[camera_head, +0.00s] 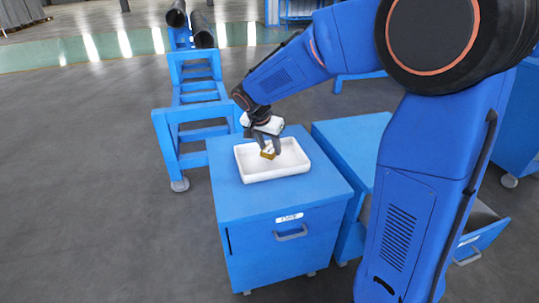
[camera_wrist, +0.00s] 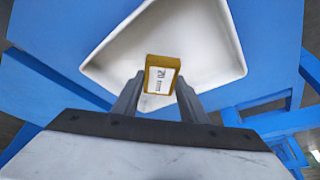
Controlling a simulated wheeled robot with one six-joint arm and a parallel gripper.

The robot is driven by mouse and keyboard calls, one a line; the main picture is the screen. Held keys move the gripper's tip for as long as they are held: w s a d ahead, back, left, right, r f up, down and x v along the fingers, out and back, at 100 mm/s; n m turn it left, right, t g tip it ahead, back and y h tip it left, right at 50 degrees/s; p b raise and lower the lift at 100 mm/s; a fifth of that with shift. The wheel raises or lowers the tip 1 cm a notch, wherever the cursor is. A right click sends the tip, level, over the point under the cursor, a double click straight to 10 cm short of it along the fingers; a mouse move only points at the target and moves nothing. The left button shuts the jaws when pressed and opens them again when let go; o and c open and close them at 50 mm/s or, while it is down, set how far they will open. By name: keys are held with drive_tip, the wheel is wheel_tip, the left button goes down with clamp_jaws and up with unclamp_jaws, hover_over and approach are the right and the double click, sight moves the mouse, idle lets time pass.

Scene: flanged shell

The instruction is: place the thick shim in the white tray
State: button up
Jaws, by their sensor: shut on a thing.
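The thick shim (camera_wrist: 161,76) is a small yellow-brown block with a white printed label. My gripper (camera_wrist: 158,96) is shut on it, with one finger on each side. In the head view the shim (camera_head: 268,154) shows at the tips of my gripper (camera_head: 270,147), over the inside of the white tray. The white tray (camera_head: 272,176) is shallow and rectangular and sits on top of a blue cabinet. Its wall also shows in the wrist view (camera_wrist: 226,42). I cannot tell whether the shim touches the tray's floor.
The blue cabinet (camera_head: 275,215) has a drawer with a handle and a label. Another blue cabinet (camera_head: 352,145) stands close on its right. A blue frame rack (camera_head: 194,110) with dark pipes (camera_head: 201,30) stands behind on the left. The floor at left is clear.

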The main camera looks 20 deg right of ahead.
sight(269, 151)
drive_tip(key=shift+f, duration=1.75)
drive_tip(key=shift+f, duration=0.15)
drive_tip(key=o, duration=1.2)
drive_tip(key=shift+c, duration=0.2)
drive_tip(key=v, duration=1.2)
drive_tip(key=s+d+r+n+y, duration=0.15)
drive_tip(key=s+d, duration=0.25)
drive_tip(key=s, duration=0.4)
drive_tip(key=s+d+r+n, duration=0.1)
drive_tip(key=s+d+n, duration=0.25)
drive_tip(key=s, duration=0.55)
drive_tip(key=s+d+f+n+y, duration=0.1)
drive_tip(key=s+f+n, duration=0.1)
drive_tip(key=s, duration=0.5)
drive_tip(key=s+d+f+n+t, duration=0.1)
drive_tip(key=s+f+n, duration=0.1)
drive_tip(key=s, duration=0.5)
drive_tip(key=shift+s+d+f+t+y, duration=0.3)
drive_tip(key=shift+s+d+y, duration=0.05)
drive_tip(key=shift+s+d, duration=0.05)
